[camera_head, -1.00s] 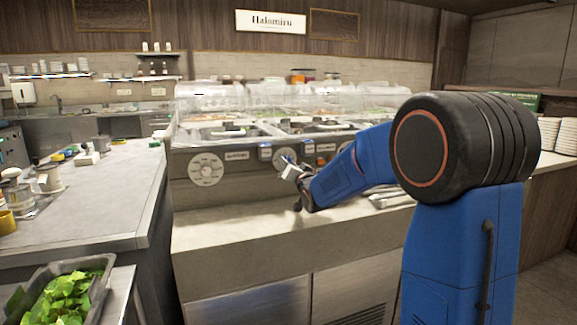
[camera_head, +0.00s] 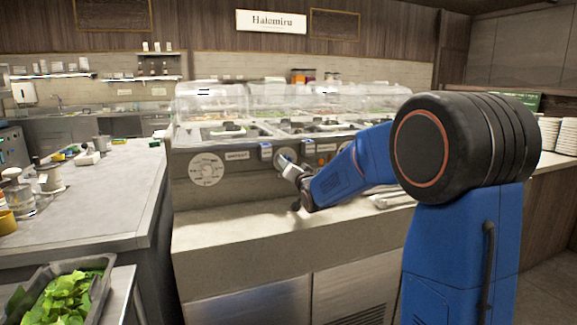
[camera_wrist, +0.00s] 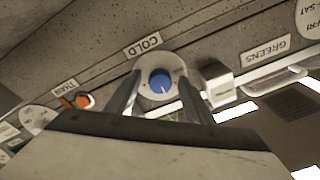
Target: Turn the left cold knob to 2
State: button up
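A round blue knob (camera_wrist: 160,81) sits on a pale round dial plate beside a sign reading COLD (camera_wrist: 143,45) in the wrist view. A thin light mark on the knob points toward the lower right; the dial's numbers are too small to read. My gripper (camera_wrist: 159,84) is open, one finger on each side of the knob, with visible gaps between them. In the head view my gripper (camera_head: 291,172) is at the counter's front panel, just in front of the pale dial plate (camera_head: 283,155); the knob cannot be made out there.
An orange knob (camera_wrist: 83,101) and a protruding metal box (camera_wrist: 216,82) flank the dial in the wrist view. In the head view, a large white disc (camera_head: 206,169) is left on the panel. Clear covers (camera_head: 210,100) stand above, and a bare ledge (camera_head: 240,226) lies below.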

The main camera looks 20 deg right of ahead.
jog(key=shift+s, duration=0.1)
jog(key=s+f, duration=0.1)
jog(key=s, duration=1.6)
jog(key=shift+d+f, duration=0.3)
jog(key=shift+f, duration=0.05)
jog(key=shift+s, duration=0.1)
jog(key=s+a+f+n+g, duration=0.1)
jog(key=s+f+g, duration=0.3)
jog(key=s, duration=0.8)
jog(key=s+a+f+n+g, duration=0.1)
jog(key=s+f+n+g, duration=0.2)
jog(key=s, duration=1)
jog(key=s+a+f+n+g, duration=0.1)
jog(key=s+f+n+g, duration=0.1)
jog(key=s+f+g, duration=0.5)
jog(key=s+f, duration=0.2)
jog(key=s, duration=0.4)
jog(key=shift+s+a+f+h, duration=0.2)
jog(key=shift+s+f+h, duration=0.1)
jog(key=shift+f, duration=0.1)
